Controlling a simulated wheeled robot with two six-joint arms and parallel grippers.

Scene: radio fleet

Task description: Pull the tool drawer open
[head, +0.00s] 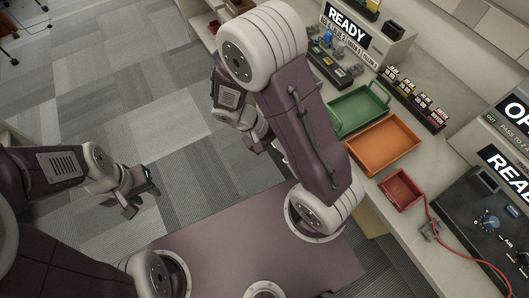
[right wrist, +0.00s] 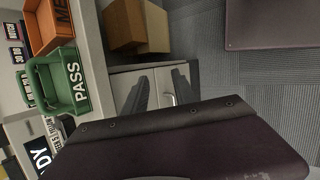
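The tool drawer seems to be the pale grey front (right wrist: 158,82) under the counter in the right wrist view, with a small light handle (right wrist: 167,99). My right gripper (right wrist: 160,92) has its two dark fingers apart in front of this drawer front, with the handle showing between them. I cannot tell whether the fingers touch the handle. The drawer looks closed, though my gripper body hides its lower part. In the head view my right arm hides the drawer. My left gripper (head: 139,191) is over the floor at the left, with its fingers apart and empty.
The counter holds a green tray (head: 358,109), an orange tray (head: 384,146) and a small red tray (head: 401,190). Radio equipment stands along its back. Brown boxes (right wrist: 136,26) are beside the drawer in the right wrist view.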

